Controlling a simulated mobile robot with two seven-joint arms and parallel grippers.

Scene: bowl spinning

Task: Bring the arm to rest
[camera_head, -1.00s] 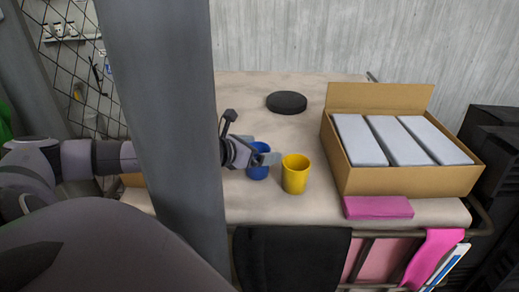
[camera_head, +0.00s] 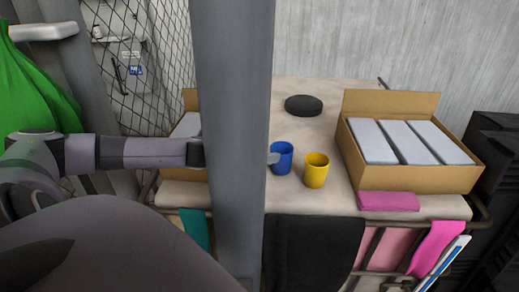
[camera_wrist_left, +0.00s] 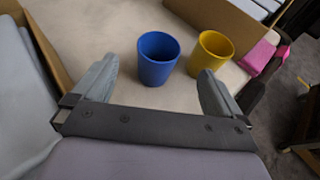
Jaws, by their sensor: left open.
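My left gripper (camera_wrist_left: 156,85) is open and empty in the left wrist view, with its two fingers spread apart. My left arm (camera_head: 130,153) reaches in from the left behind the column. My right gripper is not in view.
A yellow cup (camera_head: 316,171) stands right of the blue cup. An open cardboard box (camera_head: 420,178) with pale packages is at the right, with a pink cloth (camera_head: 388,201) before it. A black disc (camera_head: 304,105) lies farther back. Another box (camera_head: 190,100) is partly behind the column.

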